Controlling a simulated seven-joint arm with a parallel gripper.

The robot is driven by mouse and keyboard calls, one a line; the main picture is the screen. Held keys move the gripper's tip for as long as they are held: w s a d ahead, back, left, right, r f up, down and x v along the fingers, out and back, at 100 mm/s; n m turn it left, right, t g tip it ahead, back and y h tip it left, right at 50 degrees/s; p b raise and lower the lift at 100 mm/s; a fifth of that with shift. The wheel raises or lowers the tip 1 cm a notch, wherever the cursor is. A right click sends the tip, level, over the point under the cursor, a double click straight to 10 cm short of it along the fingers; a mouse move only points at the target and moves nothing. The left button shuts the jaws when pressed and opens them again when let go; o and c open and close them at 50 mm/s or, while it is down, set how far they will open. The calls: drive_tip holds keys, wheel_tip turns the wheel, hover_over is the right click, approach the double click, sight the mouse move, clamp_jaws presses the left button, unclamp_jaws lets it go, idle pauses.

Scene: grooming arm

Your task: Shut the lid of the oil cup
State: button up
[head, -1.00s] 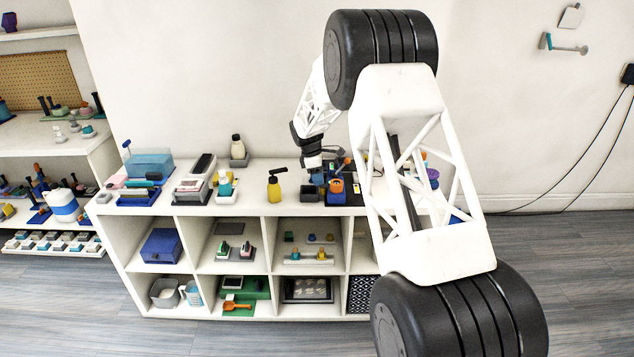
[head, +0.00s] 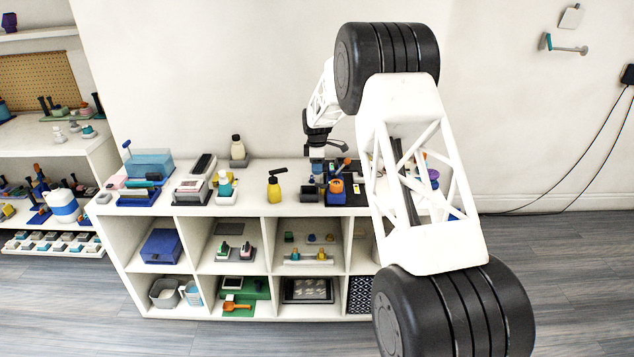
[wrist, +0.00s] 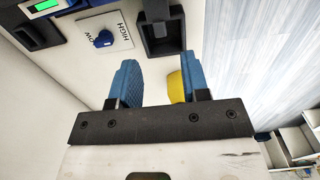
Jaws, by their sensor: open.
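My gripper (head: 318,170) is above the right part of the shelf top, pointing down, between the yellow bottle and the orange item. In the wrist view its two blue fingers (wrist: 158,70) are apart with nothing between them. A dark square cup-like block with an open recess (wrist: 160,32) lies just beyond the fingertips; it may be the dark block (head: 308,193) under the gripper in the head view. I cannot tell surely whether this is the oil cup, and no lid shows clearly. A yellow thing (wrist: 176,86) is partly hidden behind the right finger.
A yellow bottle with a black top (head: 274,188) stands left of the gripper. An orange item (head: 336,187) on a dark blue base is to its right. The wrist view shows a HIGH/LOW knob (wrist: 103,39) and a lit green display (wrist: 45,6) at upper left.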

drive_tip(key=shift+f, duration=3.4)
drive_tip(key=c, duration=0.6)
drive_tip(key=shift+c, duration=0.2)
drive_tip(key=shift+a+f+h, duration=0.15)
drive_tip(key=shift+f+h, duration=0.1)
drive_tip(key=shift+h, duration=0.45)
drive_tip(key=o, duration=0.6)
drive_tip(key=shift+o, duration=0.2)
drive_tip(key=shift+r, duration=0.15)
wheel_tip(320, 180, up, 8)
drive_tip(key=a, duration=0.1)
drive_tip(key=shift+f, duration=0.25)
